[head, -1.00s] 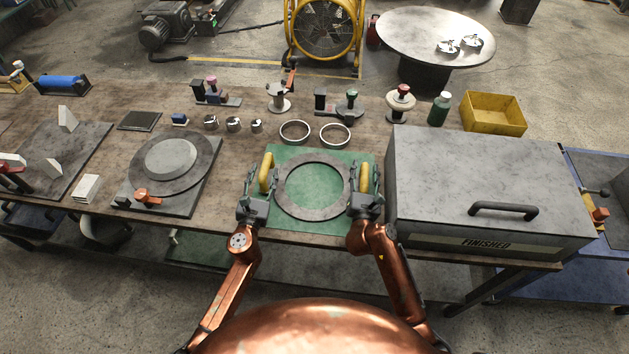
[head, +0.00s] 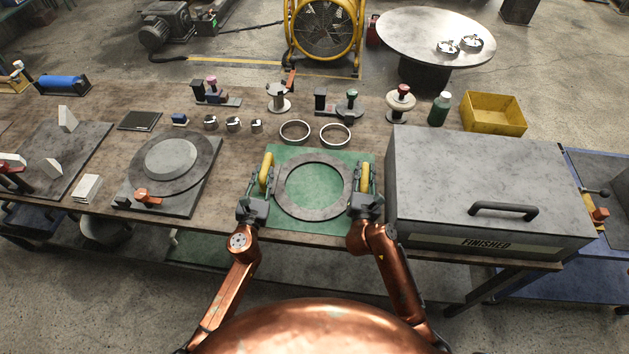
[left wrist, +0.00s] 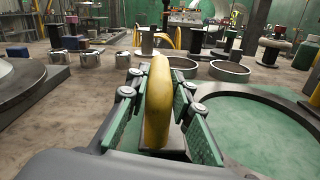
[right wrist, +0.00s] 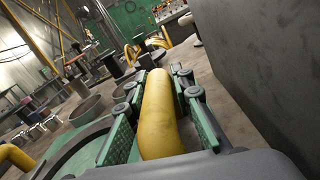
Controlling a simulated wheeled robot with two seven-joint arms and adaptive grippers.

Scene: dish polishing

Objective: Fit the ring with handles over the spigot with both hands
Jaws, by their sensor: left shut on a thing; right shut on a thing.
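The grey flat ring (head: 286,205) lies over the green mat (head: 314,185) in front of me, with an upright yellow handle on each side. My left gripper (head: 264,183) is shut on the left yellow handle (left wrist: 158,105). My right gripper (head: 363,184) is shut on the right yellow handle (right wrist: 159,115). I cannot tell whether the ring touches the mat. The spigot (head: 170,158), a light round raised disc, stands to the left inside a darker round flange on a square grey plate (head: 185,203). The ring is apart from it.
An orange clamp-like part (head: 145,196) sits at the plate's front edge. A large grey FINISHED box (head: 480,185) stands close to my right gripper. Two metal rings (head: 295,131) and several small cups (head: 233,124) lie behind the mat. Bare bench separates mat and plate.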

